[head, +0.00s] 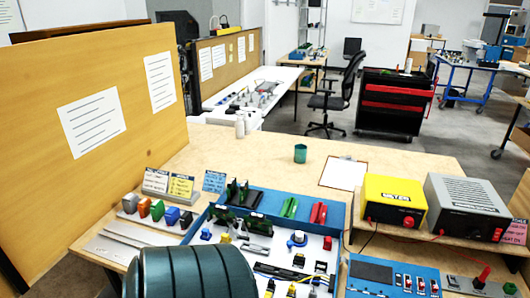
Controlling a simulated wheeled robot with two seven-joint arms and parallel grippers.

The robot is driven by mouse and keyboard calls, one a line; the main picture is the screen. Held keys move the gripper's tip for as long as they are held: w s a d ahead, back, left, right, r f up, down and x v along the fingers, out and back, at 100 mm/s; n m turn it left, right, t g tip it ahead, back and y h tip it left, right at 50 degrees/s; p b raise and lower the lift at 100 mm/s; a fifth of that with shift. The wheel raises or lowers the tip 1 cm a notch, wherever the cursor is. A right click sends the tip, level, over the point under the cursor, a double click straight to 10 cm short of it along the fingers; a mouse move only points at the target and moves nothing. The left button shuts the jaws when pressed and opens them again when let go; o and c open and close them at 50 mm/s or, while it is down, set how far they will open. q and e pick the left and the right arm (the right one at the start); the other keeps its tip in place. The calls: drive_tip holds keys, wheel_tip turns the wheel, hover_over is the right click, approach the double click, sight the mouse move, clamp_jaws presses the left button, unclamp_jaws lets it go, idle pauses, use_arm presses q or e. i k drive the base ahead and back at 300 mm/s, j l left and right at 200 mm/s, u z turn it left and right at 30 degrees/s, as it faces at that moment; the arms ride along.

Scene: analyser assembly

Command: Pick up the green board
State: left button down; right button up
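A bright green upright piece (290,207), which looks like the green board, stands in the blue tray (268,200) on the wooden table, left of a similar red piece (319,213). Darker green upright pieces (243,195) stand at the tray's left end, partly overlapping one another. At this size I cannot tell for sure which of these is the green board. Neither of my grippers shows in the head view. A large dark ribbed cylinder at the bottom, likely part of my arm, hides the tray's lower left area.
Coloured blocks (157,210) and label cards stand left of the tray. A yellow box (392,200) and a grey box (466,206) stand on a shelf at right. A green cup (300,153) and a clipboard (343,173) lie behind.

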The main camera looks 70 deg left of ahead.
sight(256, 222)
drive_tip(key=u, duration=2.25)
drive_tip(key=k+l+u, duration=0.15)
drive_tip(key=i+l, duration=0.05)
drive_tip(key=l, duration=0.05)
